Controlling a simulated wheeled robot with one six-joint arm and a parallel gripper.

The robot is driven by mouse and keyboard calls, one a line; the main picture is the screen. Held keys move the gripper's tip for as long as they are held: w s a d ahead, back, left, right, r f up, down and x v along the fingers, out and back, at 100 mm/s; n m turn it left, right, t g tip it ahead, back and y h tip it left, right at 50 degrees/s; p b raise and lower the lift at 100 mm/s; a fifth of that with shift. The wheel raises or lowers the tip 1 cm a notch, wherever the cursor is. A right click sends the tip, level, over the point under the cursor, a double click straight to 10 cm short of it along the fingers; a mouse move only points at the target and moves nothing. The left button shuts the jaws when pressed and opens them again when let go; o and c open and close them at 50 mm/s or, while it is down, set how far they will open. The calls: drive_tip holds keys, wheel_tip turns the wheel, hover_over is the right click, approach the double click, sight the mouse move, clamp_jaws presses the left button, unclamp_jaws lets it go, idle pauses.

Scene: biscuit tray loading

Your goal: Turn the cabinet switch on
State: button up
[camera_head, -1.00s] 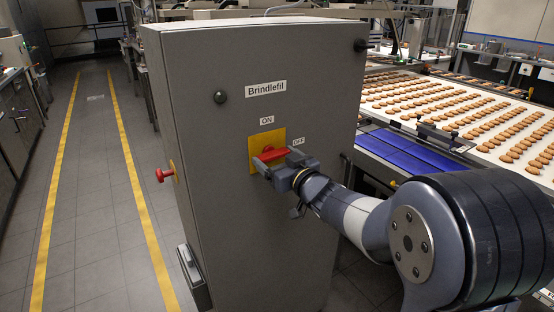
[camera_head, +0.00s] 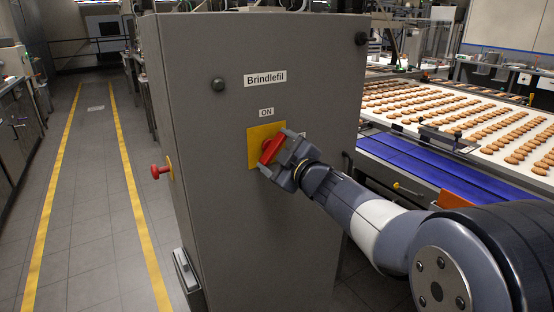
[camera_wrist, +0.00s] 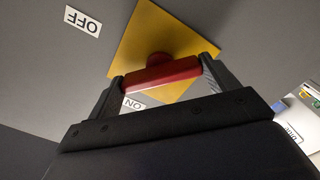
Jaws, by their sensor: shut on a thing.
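The grey cabinet (camera_head: 225,200) labelled "Brindlefil" stands in the middle of the head view. On its front is a yellow plate (camera_head: 256,134) with a red switch handle (camera_head: 271,150). The ON label (camera_head: 266,112) is above the plate. The OFF label (camera_wrist: 83,22) shows in the wrist view and is mostly hidden behind my gripper in the head view. My gripper (camera_head: 278,155) is shut on the handle, a finger at each end, as the wrist view shows (camera_wrist: 160,76). The handle is tilted, between upright and level, in the head view.
A red push button (camera_head: 160,171) sticks out from the cabinet's left side. A biscuit conveyor (camera_head: 480,125) and blue belt (camera_head: 420,160) lie to the right. An aisle with yellow lines (camera_head: 130,190) runs along the left.

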drive_tip(key=n+b, duration=0.2)
drive_tip(key=n, duration=0.2)
drive_tip(key=shift+f+n, duration=0.15)
drive_tip(key=shift+n, duration=0.15)
drive_tip(key=shift+n+b, duration=1.05)
drive_tip(key=shift+n, duration=0.75)
drive_tip(key=o, duration=0.9)
drive_tip(key=shift+s+d, duration=0.1)
drive_tip(key=v, duration=1)
drive_tip(key=shift+s+d, duration=0.2)
drive_tip(key=shift+s, duration=0.1)
drive_tip(key=shift+w, duration=0.1)
